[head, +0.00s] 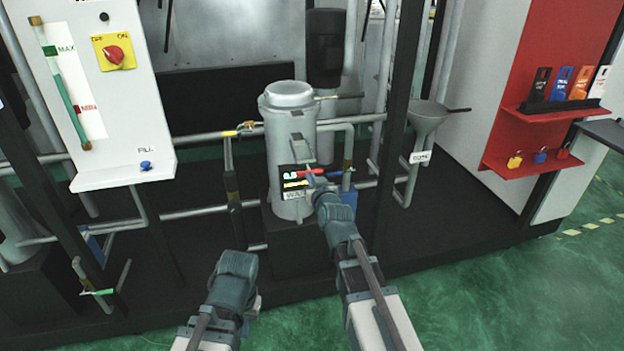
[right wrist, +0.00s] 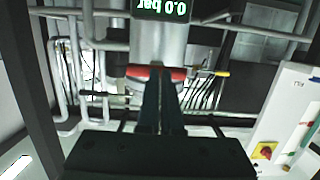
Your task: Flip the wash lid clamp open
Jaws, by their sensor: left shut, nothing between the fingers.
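The grey wash vessel (head: 283,130) stands upright in the middle of the head view with its round lid (head: 289,90) down on top. A small dark fitting on its front below the lid may be the clamp; I cannot make out its shape. My right gripper (head: 312,180) is at the dark display panel (head: 289,172) low on the vessel's front. In the right wrist view its fingers (right wrist: 160,78) lie close together in front of a red strip (right wrist: 178,73); whether they grip anything is unclear. My left gripper (head: 238,259) is shut and empty, lower left, apart from the vessel.
Pipes and a yellow-handled valve (head: 247,125) are left of the vessel. A funnel (head: 428,115) and a dark upright post (head: 398,120) stand to its right. A white panel with a red rotary switch (head: 114,55) is at left. Green floor is clear in front.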

